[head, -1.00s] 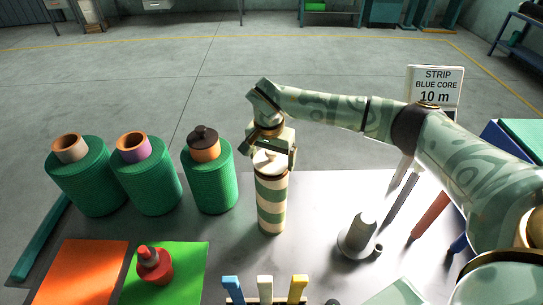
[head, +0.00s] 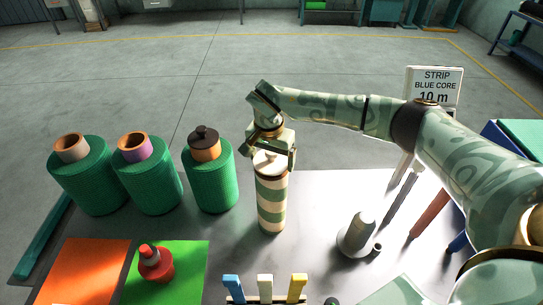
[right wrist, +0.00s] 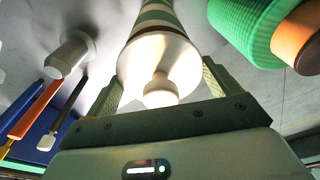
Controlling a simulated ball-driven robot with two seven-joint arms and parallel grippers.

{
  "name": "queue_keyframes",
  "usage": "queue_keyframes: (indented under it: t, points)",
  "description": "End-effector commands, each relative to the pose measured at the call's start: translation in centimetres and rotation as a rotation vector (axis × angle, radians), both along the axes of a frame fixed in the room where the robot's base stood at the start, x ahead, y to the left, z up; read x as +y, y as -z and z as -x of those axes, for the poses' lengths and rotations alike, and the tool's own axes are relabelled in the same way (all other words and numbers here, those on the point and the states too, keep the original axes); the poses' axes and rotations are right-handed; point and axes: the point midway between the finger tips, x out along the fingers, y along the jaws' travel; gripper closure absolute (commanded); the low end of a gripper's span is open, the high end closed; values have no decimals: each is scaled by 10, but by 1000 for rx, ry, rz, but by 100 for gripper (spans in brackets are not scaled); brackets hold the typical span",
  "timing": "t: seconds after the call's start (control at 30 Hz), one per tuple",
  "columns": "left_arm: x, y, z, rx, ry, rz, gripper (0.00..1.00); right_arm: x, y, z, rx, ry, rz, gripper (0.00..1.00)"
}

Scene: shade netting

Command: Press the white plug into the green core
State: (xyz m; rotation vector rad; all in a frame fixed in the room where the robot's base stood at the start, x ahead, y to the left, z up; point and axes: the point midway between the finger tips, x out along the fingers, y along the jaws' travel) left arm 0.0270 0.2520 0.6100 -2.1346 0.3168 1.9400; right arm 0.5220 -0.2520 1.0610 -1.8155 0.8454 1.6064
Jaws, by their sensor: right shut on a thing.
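The white plug (head: 268,163) sits on the top end of the green-and-cream striped core (head: 271,205), which stands upright on the grey table. My right gripper (head: 270,150) is over the top of the core, shut on the plug. In the right wrist view the plug's round flange and knob (right wrist: 160,92) lie between the two fingers, and the striped core (right wrist: 156,14) runs away behind it. How deep the plug sits in the core is hidden. My left gripper is not in view.
Several green net rolls (head: 85,180) stand at the left; one has a dark plug (head: 203,136). A red stamp-like piece (head: 155,264) is on a green sheet (head: 190,285) beside an orange sheet (head: 80,270). A grey cone-shaped piece (head: 358,237) stands right of the core. A sign (head: 435,85) reads "STRIP BLUE CORE 10 m".

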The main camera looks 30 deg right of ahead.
Motion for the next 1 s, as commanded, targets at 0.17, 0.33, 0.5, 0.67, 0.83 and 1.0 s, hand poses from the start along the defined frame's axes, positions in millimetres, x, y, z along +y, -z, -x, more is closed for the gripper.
queue_keyframes:
  t: [0.17, 0.33, 0.5, 0.67, 0.83, 1.0]
  points:
    - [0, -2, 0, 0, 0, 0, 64, 0, 0, 0, 0, 0, 1, 33]
    - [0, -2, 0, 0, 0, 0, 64, 0, 1, 0, 0, 0, 1, 33]
    - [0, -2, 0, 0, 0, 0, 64, 0, 1, 0, 0, 0, 1, 33]
    - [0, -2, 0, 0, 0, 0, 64, 0, 2, 0, -1, -1, 1, 33]
    - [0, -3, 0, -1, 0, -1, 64, 0, 5, 0, 0, 0, 1, 33]
    - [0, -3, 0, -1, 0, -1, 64, 0, 7, 0, -1, 0, 1, 33]
